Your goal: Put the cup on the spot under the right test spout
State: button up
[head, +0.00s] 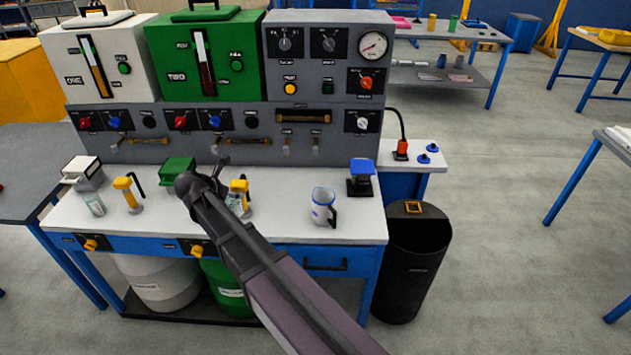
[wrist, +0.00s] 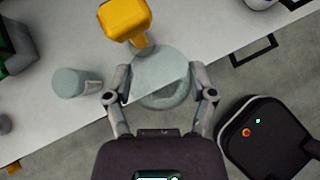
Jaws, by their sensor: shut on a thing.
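In the wrist view, my gripper (wrist: 162,88) is shut on a clear glass cup (wrist: 165,98), seen from above over the bench's front edge. The yellow right test spout (wrist: 125,20) is just above the cup in the picture. A second clear glass (wrist: 77,82) lies left of it in the wrist view. In the head view, my arm hides most of the gripper. The right spout (head: 240,186) shows beside my arm, with glass (head: 238,207) below it; I cannot tell which glass. The left spout (head: 124,184) has a glass (head: 95,204) beside it. The spot is not visible.
A green box (head: 177,170) stands behind my arm. A black bin (head: 410,262) stands right of the bench. The panel rises behind.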

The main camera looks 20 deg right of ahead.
jog(key=s+d+m, duration=0.1)
jog(key=s+d, duration=1.3)
jog(key=d, duration=0.3)
jog(key=shift+g+h, duration=0.4)
jog(key=shift+a, duration=0.1)
